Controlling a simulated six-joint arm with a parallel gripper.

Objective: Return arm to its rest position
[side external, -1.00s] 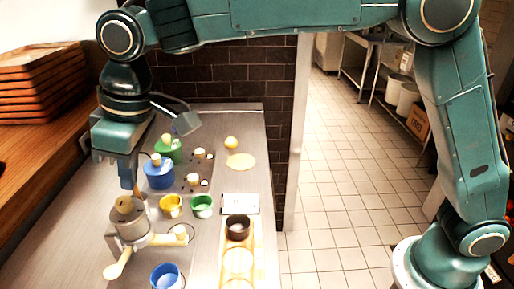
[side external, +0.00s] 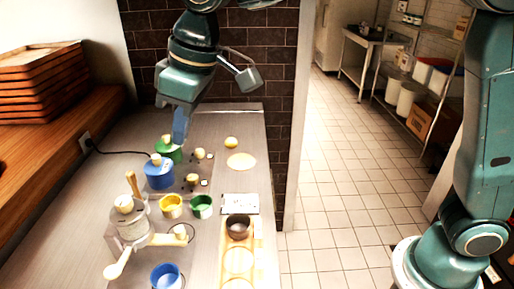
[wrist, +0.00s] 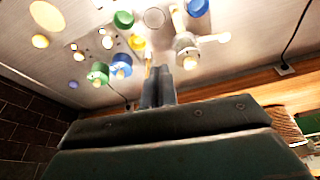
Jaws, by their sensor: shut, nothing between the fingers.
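My gripper (side external: 180,138) hangs fingers-down over the far part of the steel counter, raised and clear of the grey machine with wooden handles. Its blue fingers are together with nothing between them. In the side view the fingertips show in front of the green canister (side external: 168,152) and just above the blue canister (side external: 159,174); contact with either does not show. The wrist view shows the two closed fingers (wrist: 158,72) pointing toward the counter. The grey machine (side external: 129,226) stands nearer the front left, apart from my gripper.
A yellow cup (side external: 171,206), a green cup (side external: 202,206), a dark cup (side external: 238,228) and a blue cup (side external: 166,277) stand on the counter. Stacked wooden trays (side external: 42,82) are at left. A dark brick wall (side external: 240,70) rises behind. The floor (side external: 335,200) at right is clear.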

